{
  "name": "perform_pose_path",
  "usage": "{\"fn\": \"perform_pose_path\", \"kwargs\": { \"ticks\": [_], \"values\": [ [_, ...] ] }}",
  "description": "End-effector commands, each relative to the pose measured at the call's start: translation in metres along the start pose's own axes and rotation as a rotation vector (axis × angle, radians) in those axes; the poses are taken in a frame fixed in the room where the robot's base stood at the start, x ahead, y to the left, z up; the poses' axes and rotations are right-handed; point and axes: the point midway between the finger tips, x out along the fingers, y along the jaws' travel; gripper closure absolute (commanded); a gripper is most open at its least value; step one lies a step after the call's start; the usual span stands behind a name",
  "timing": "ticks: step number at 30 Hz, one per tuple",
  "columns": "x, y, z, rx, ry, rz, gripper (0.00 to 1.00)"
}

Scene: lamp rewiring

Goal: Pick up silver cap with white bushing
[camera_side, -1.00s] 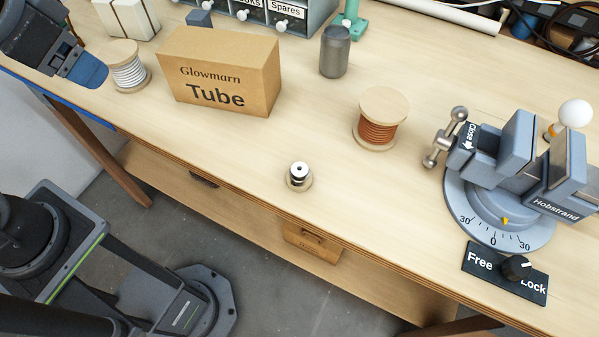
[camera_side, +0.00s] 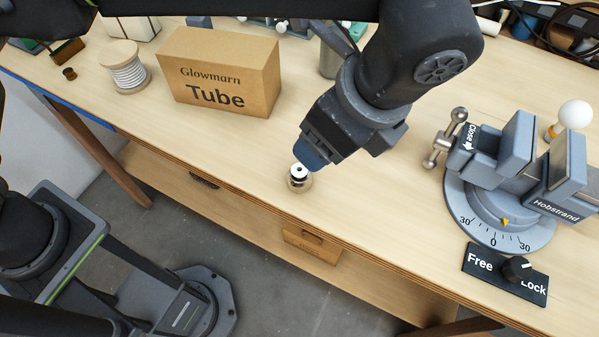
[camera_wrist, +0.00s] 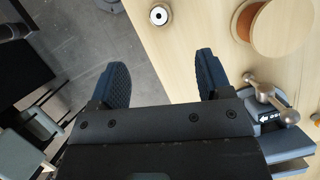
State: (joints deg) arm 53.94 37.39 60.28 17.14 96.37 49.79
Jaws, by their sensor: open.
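The silver cap with white bushing (camera_side: 299,171) stands on the wooden bench near its front edge. It has a bright metal top with a dark centre hole. It also shows at the top of the wrist view (camera_wrist: 159,15), beyond my fingertips. My gripper (camera_side: 312,156) is just above and behind the cap in the side view. In the wrist view my gripper (camera_wrist: 162,72) has its two blue fingers wide apart, with nothing between them. I cannot tell from the side view whether a finger touches the cap.
A copper-coloured wire spool (camera_wrist: 270,25) stands right of the cap in the wrist view. A grey vise (camera_side: 500,180) and a Free/Lock switch (camera_side: 506,272) are at the right. A cardboard Tube box (camera_side: 222,75) and a white wire spool (camera_side: 125,68) stand at the left.

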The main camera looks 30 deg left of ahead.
Motion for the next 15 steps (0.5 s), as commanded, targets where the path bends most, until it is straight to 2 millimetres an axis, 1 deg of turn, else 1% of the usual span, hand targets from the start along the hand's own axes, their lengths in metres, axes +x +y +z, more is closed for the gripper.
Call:
{"fn": "perform_pose_path", "kwargs": {
  "ticks": [1,5,12,15],
  "values": [
    [0.002,0.001,-0.005,0.015,-0.006,0.0,0.28],
    [0.016,0.001,-0.007,0.024,-0.011,0.002,0.28],
    [0.062,0.002,-0.005,0.021,-0.009,0.003,0.28],
    [0.076,0.001,-0.005,0.02,-0.009,0.002,0.28]
  ]
}}
